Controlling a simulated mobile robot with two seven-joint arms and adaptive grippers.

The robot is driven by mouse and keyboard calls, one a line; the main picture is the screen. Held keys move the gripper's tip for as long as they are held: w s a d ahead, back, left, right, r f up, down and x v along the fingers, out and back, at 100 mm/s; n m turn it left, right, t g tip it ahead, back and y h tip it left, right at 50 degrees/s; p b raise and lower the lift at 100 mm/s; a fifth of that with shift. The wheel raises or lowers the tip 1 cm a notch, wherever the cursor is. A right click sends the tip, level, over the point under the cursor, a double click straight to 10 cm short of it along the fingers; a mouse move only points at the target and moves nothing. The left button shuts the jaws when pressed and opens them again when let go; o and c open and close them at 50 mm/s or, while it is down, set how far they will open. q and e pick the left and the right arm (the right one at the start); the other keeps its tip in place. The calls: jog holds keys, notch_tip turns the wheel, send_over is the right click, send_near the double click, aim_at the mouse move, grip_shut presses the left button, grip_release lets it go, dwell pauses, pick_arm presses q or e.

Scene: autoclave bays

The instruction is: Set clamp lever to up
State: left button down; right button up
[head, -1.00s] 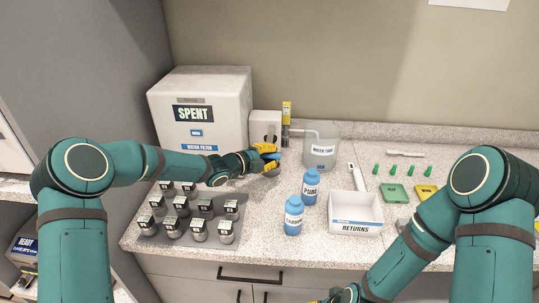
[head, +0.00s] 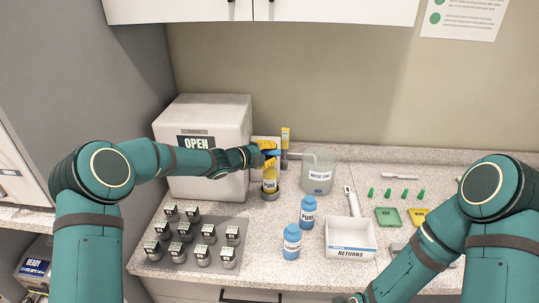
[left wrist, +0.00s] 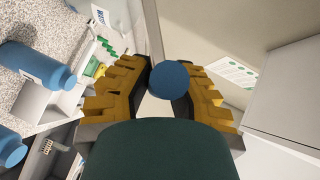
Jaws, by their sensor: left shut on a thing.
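The clamp lever's blue round knob (left wrist: 170,80) sits between the yellow fingers of my left gripper (left wrist: 165,92) in the left wrist view. The lever's arm is mostly hidden by the gripper. A yellow cartridge (head: 270,181) stands upright in a round dark seat just below the gripper. My right gripper is below the bottom edge of the head view.
A clear water tank (head: 318,180) stands close right of the gripper. Blue bottles (head: 307,212) and a white returns tray (head: 351,252) stand in front. Several dark-labelled jars (head: 208,234) fill a grey mat at the left. White cupboards (head: 330,12) hang above.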

pick_arm(q)
jog(key=shift+d+r, duration=0.15)
jog(key=shift+r, duration=0.1)
jog(key=c, duration=0.8)
grip_release()
jog(key=shift+c, duration=0.2)
jog(key=shift+f, duration=0.1)
jog(key=shift+s+a, duration=0.1)
jog(key=shift+a, duration=0.15)
jog(key=v, duration=1.1)
jog(key=shift+s+a, duration=0.2)
jog(key=shift+s, duration=0.05)
jog(key=shift+c, duration=0.3)
